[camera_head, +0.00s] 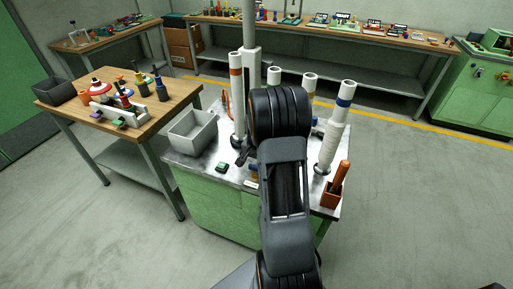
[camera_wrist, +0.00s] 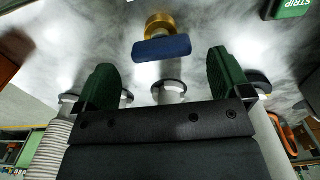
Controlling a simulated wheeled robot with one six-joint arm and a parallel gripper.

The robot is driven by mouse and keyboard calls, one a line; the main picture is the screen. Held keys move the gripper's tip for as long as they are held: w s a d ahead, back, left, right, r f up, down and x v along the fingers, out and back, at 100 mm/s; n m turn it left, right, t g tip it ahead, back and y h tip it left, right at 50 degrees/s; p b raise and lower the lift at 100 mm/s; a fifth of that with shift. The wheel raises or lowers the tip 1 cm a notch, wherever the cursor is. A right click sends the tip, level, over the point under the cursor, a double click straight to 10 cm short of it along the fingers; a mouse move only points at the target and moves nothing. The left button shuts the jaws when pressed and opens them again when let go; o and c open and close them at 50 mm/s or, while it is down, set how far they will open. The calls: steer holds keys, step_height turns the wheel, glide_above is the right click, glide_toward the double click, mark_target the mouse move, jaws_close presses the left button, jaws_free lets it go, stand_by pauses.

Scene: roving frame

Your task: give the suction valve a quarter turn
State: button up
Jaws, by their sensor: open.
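A valve with a brass body (camera_wrist: 159,22) and a blue bar handle (camera_wrist: 161,47) shows at the top middle of the wrist view. Its handle lies crosswise in the picture. No label naming it as the suction valve can be read. My gripper (camera_wrist: 160,64) is open, its two green-padded fingers apart and empty. The handle is just beyond the fingertips, roughly centred between them, and not touched.
White upright pipes stand around my arm, one with a blue band (camera_head: 335,125) at right and one with a red band (camera_head: 236,98) at left. A grey bin (camera_head: 193,131), an orange holder (camera_head: 335,187) and a green block marked STRIP (camera_wrist: 292,8) are close by.

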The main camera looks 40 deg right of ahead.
step_height(320, 180, up, 10)
steer(key=shift+r, duration=0.25)
stand_by(0.7)
